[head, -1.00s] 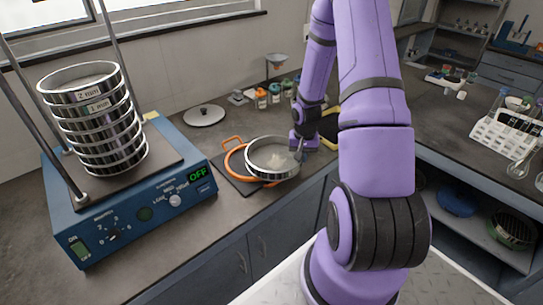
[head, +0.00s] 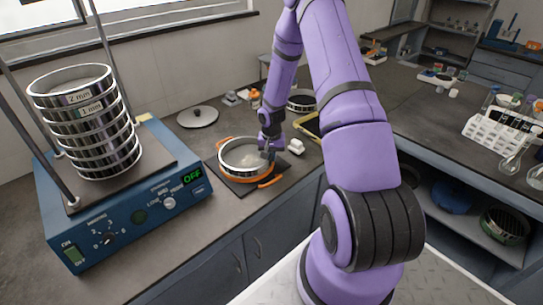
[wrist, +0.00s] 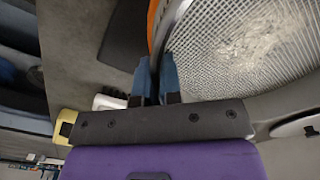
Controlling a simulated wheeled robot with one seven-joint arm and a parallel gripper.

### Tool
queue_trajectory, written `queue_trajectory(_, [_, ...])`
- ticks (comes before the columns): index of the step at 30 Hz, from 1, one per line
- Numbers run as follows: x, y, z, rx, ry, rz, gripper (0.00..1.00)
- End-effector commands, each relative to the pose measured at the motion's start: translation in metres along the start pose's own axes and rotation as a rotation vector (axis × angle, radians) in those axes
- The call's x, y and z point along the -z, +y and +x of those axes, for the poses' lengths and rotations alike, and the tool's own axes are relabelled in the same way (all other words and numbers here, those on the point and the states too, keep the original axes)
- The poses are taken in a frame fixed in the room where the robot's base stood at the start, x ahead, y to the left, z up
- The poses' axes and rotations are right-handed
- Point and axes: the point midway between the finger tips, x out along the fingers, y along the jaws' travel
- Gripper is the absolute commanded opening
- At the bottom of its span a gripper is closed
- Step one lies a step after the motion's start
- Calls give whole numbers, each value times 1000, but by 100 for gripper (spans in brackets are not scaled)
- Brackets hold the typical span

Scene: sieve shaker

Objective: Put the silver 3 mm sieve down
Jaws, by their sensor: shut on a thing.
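The silver sieve (head: 243,153), with pale grains on its mesh, is over the orange-handled pan (head: 269,183) in the head view. It looks level and nearly centred, with the pan's rim and handles around it. I cannot tell whether it rests in the pan or hangs just above. Its size label does not show. My gripper (head: 268,152) is shut on the sieve's right side. In the wrist view, the blue fingertips (wrist: 157,80) pinch the sieve's rim, and the mesh (wrist: 240,45) fills the upper right. The pan's orange edge (wrist: 153,18) shows beside the rim.
The blue shaker (head: 125,220), reading OFF, stands left with a stack of sieves (head: 90,120). A grey lid (head: 198,116) lies behind the pan. A small white object (head: 296,146) and a dark round vessel (head: 301,101) are to the right. The front counter is clear.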

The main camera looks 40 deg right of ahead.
Motion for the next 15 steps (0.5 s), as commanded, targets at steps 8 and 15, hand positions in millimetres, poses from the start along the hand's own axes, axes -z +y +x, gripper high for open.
queue_trajectory(8, [0, 0, 1, 0, 1, 0, 0])
queue_trajectory(15, [0, 0, 2, 0, 0, 0, 32])
